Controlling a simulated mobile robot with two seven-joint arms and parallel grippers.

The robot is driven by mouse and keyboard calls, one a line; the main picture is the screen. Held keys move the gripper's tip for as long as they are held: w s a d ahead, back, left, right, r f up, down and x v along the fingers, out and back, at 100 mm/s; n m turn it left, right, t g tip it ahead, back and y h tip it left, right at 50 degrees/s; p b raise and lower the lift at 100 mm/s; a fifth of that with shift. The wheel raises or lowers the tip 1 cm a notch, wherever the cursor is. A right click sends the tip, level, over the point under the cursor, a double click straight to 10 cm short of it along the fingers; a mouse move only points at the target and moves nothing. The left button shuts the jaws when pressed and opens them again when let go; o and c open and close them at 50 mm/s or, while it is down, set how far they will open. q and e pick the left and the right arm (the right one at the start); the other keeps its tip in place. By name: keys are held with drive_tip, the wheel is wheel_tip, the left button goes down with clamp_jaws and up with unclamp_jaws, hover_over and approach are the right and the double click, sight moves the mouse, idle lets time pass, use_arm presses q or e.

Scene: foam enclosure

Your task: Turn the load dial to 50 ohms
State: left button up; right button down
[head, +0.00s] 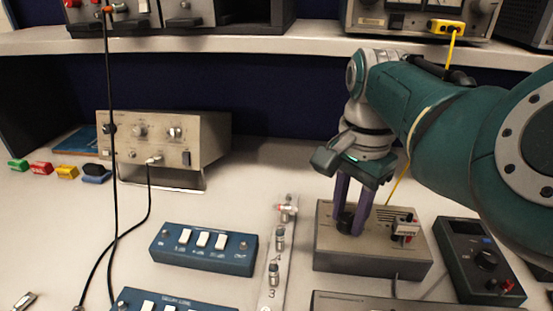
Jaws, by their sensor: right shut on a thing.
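A grey-brown box (374,259) sits on the bench right of centre, with a black dial (345,221) on the left of its top face. My right gripper (350,216) comes down from above, its purple fingers shut on the dial on either side. The fingers hide much of the dial, and its markings are too small to read. My left gripper is not in view.
A dark handheld meter (480,258) lies just right of the box. A metal strip (279,262) with connectors and a blue switch box (203,249) are to the left. A beige instrument (160,139) stands at back left. A shelf (180,40) crosses above.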

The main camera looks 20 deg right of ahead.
drive_tip(key=shift+r, duration=0.1)
drive_tip(key=n+p, duration=0.2)
drive_tip(key=n, duration=0.1)
drive_tip(key=shift+r, duration=0.1)
drive_tip(key=n+p, duration=0.2)
drive_tip(key=n, duration=0.2)
drive_tip(key=shift+n, duration=0.4)
drive_tip(key=n+p, duration=0.1)
drive_tip(key=n, duration=0.3)
drive_tip(key=shift+n, duration=0.3)
drive_tip(key=n, duration=0.5)
drive_tip(key=c, duration=0.5)
unclamp_jaws()
drive_tip(key=shift+f, duration=0.2)
drive_tip(key=shift+c, duration=0.2)
